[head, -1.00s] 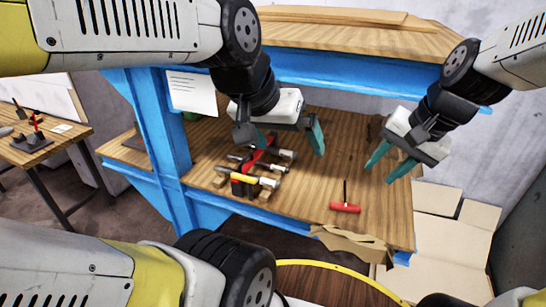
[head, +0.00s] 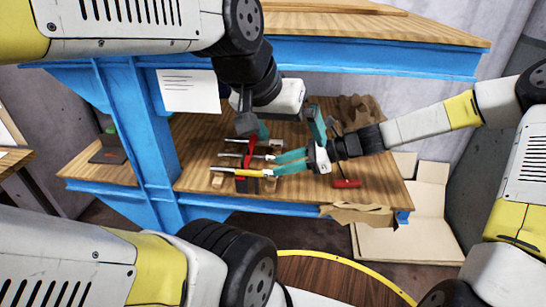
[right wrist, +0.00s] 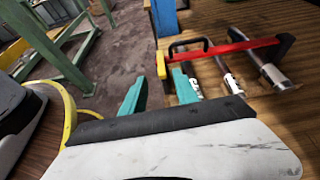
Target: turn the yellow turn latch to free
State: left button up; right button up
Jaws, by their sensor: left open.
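The yellow turn latch (head: 250,174) is at the near end of a red-and-black fixture with several metal rods, on the wooden bench. It also shows at the left end of the red bar in the right wrist view (right wrist: 161,66). My right gripper (head: 278,165) reaches in from the right with its teal fingers apart. In the right wrist view its fingertips (right wrist: 160,80) lie either side of the latch's line; I cannot tell whether they touch it. My left gripper (head: 290,126) is open and empty above and behind the fixture.
A red-handled tool (head: 347,184) lies right of the fixture. Crumpled brown material (head: 358,110) lies at the back right, and torn cardboard (head: 360,215) is at the front edge. A blue post (head: 140,125) stands at left, and an upper shelf (head: 380,30) overhangs the bench.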

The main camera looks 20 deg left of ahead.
aim_at(251, 171)
jog(key=x, duration=0.8)
jog(key=shift+w+a+r, duration=0.15)
grip_shut()
